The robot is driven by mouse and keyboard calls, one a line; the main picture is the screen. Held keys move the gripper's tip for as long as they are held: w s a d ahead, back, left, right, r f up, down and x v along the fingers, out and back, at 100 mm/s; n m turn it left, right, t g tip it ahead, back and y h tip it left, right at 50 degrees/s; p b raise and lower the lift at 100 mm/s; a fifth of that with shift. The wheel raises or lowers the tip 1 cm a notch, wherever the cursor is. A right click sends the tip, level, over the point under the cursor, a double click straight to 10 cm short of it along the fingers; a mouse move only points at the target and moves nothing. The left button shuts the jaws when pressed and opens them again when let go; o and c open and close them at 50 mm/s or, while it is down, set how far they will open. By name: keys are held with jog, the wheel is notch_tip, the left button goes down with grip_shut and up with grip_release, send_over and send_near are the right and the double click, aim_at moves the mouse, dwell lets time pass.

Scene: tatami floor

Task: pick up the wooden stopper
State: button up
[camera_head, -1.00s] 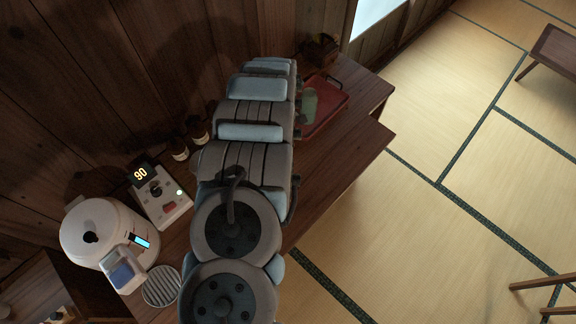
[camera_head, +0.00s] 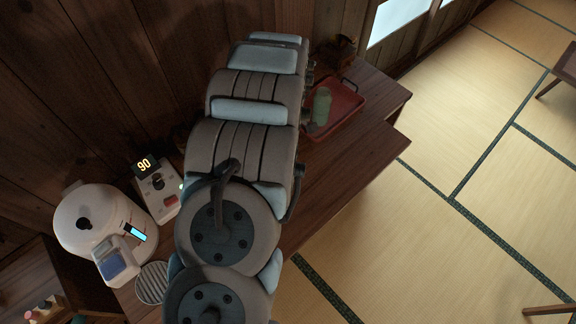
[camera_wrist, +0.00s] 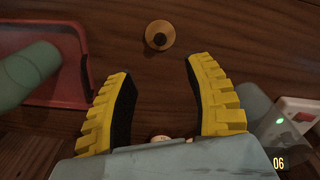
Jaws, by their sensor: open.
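A small round tan wooden piece with a dark centre, which looks like the stopper (camera_wrist: 160,35), lies on the brown wooden surface in the wrist view. It sits beyond my fingertips, near the top edge and roughly in line with the gap between them. My gripper (camera_wrist: 158,70) is open, its two yellow ribbed fingers apart with black inner pads. Nothing is held at the fingertips. In the head view my arm hides the gripper, and I cannot make out the stopper there.
A red tray (camera_head: 346,112) with a green cylinder (camera_head: 322,105) stands at the bench's far end. A white kettle (camera_head: 84,226) and a control box (camera_head: 158,192) reading 90 stand at the left. A small round top (camera_wrist: 160,139) shows between the finger bases. Bare bench (camera_head: 345,165) lies right of my arm.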

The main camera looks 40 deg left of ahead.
notch_tip(320, 180, down, 8)
jog(key=shift+s+p, duration=0.1)
jog(key=shift+p, duration=0.2)
jog(key=shift+f, duration=0.3)
jog(key=shift+a+f, duration=0.15)
jog(key=shift+f, duration=2.15)
grip_shut()
